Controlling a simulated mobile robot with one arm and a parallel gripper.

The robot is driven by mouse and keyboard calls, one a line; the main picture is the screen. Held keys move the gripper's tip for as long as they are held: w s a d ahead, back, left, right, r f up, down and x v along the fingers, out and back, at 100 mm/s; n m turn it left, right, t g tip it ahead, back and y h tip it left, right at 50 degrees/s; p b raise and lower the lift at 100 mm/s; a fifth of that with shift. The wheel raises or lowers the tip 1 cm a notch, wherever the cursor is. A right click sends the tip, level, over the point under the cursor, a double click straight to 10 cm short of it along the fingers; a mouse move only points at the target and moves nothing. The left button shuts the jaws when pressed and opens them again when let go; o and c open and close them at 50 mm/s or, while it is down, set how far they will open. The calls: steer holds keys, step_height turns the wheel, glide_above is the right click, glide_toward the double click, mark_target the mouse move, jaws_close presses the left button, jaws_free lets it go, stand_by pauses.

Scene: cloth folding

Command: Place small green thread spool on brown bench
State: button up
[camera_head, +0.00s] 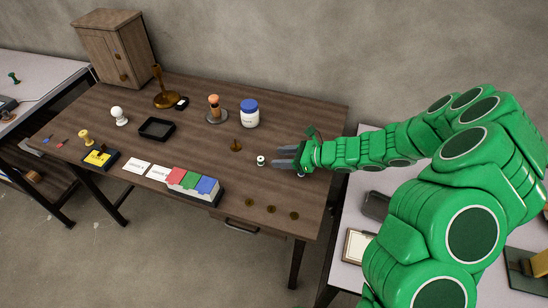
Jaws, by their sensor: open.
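A small pale spool with a greenish band (261,160) stands upright on the brown bench (200,118), right of the middle of its top. It looks like the small green thread spool, but it is too small to be sure of its colour. My gripper (281,159) is just right of the spool, low over the bench, with its grey fingers pointing left. The fingers are open and a small gap seems to separate them from the spool. A tiny pale thing (301,174) shows under my gripper, mostly hidden.
A brown knob-like piece (236,146) stands behind the spool. A blue-lidded jar (249,113), a wooden-handled stamp (215,107) and a black tray (157,129) are farther back. A red, green and blue box (193,185) and several brass discs (271,209) lie near the front edge.

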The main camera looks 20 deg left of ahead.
steer(key=shift+v, duration=2.6)
